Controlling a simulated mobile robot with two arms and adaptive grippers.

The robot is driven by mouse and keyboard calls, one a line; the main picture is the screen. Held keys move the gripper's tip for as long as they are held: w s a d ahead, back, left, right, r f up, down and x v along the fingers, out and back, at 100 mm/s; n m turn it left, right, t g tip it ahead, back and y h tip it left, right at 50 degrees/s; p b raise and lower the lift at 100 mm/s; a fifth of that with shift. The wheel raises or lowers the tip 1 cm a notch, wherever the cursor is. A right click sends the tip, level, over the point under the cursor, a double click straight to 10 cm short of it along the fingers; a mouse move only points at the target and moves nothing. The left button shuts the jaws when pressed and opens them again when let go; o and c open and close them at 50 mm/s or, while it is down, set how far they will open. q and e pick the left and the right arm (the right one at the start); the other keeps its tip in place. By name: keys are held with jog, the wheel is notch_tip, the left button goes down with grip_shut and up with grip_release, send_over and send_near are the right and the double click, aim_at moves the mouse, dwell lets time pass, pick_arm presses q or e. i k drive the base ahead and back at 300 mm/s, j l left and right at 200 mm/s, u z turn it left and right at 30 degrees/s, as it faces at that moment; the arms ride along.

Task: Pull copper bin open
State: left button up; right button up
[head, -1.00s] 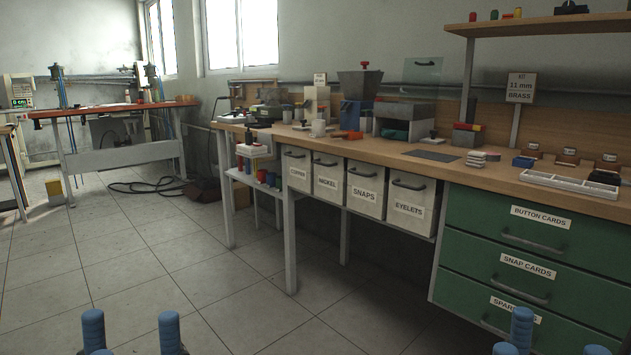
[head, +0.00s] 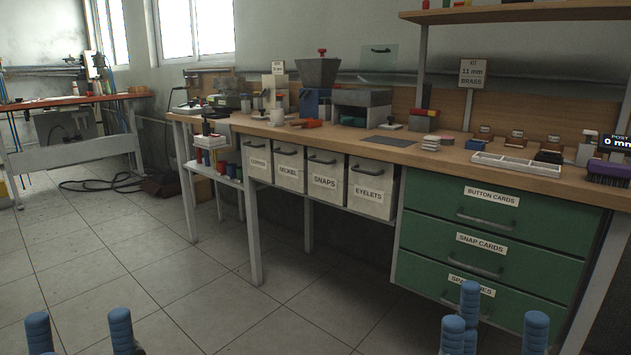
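The copper bin (head: 257,164) is the leftmost of the white label-fronted bins hung under the workbench top. It has a dark handle and a small label, and its front is flush with the neighbouring bins. My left gripper (head: 80,332) shows as two blue fingertips, well apart, at the bottom left. My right gripper (head: 494,335) shows blue fingertips at the bottom right, spread apart, in front of the green drawers. Both grippers are open and empty, far from the copper bin.
The nickel bin (head: 289,168), snaps bin (head: 325,182) and eyelets bin (head: 371,189) stand to its right. Green drawers (head: 488,244) fill the bench's right side. A white bench leg (head: 253,237) stands below the copper bin. The floor (head: 160,265) ahead is clear.

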aim_at(259, 155)
jog(key=i, duration=0.55)
jog(key=i+j+z, duration=0.1)
jog(key=i, duration=0.5)
jog(key=i+j+z, duration=0.1)
jog(key=i, duration=0.45)
jog(key=i+j, duration=0.2)
jog(key=i, duration=0.4)
